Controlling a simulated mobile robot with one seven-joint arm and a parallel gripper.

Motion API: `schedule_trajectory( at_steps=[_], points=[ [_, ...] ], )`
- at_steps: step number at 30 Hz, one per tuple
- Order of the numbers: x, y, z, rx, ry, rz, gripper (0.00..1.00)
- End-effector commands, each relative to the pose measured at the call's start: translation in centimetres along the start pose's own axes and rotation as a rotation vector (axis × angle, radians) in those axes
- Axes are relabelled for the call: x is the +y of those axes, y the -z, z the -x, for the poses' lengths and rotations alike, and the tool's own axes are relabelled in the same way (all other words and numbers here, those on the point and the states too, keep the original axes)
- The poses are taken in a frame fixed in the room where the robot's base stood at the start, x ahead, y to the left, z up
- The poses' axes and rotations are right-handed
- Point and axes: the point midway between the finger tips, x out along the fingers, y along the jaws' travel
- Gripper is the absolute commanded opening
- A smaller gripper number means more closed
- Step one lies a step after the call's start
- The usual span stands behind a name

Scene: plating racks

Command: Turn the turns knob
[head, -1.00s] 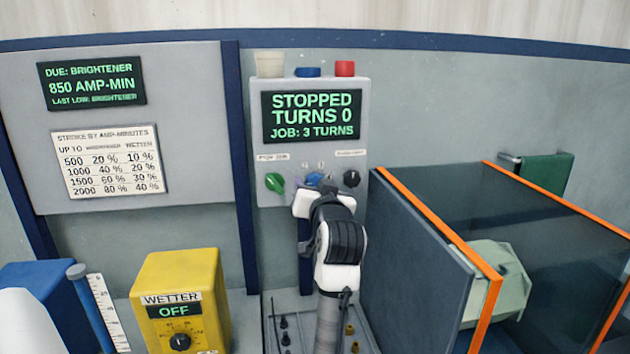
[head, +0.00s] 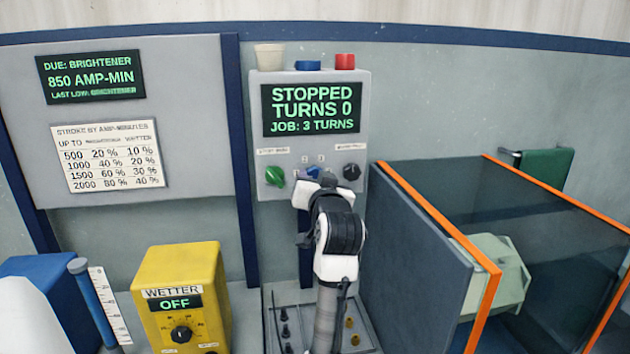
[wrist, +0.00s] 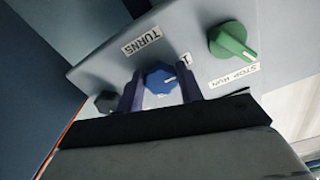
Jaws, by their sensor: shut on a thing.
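The turns knob (wrist: 161,79) is blue with a white pointer line and sits below the TURNS label in the wrist view. Its pointer faces the mark "1". My gripper (wrist: 160,88) is shut on the knob, with one finger on each side. In the head view my gripper (head: 317,184) is at the lower middle of the grey control box (head: 312,82), and it partly hides the blue knob (head: 313,172). The box's display (head: 312,109) reads STOPPED, TURNS 0, JOB: 3 TURNS.
A green stop/run knob (head: 275,176) is left of my gripper and a black knob (head: 351,172) right of it. An orange-edged tank (head: 430,215) stands close on the right. A yellow WETTER box (head: 180,295) reads OFF at lower left.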

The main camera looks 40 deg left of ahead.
Motion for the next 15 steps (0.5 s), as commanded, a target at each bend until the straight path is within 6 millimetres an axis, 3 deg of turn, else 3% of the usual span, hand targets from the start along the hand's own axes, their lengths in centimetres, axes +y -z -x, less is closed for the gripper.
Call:
schedule_trajectory(
  at_steps=[15],
  points=[
    [-0.22, 0.07, 0.00, 0.000, 0.001, -0.366, 0.14]
  ],
)
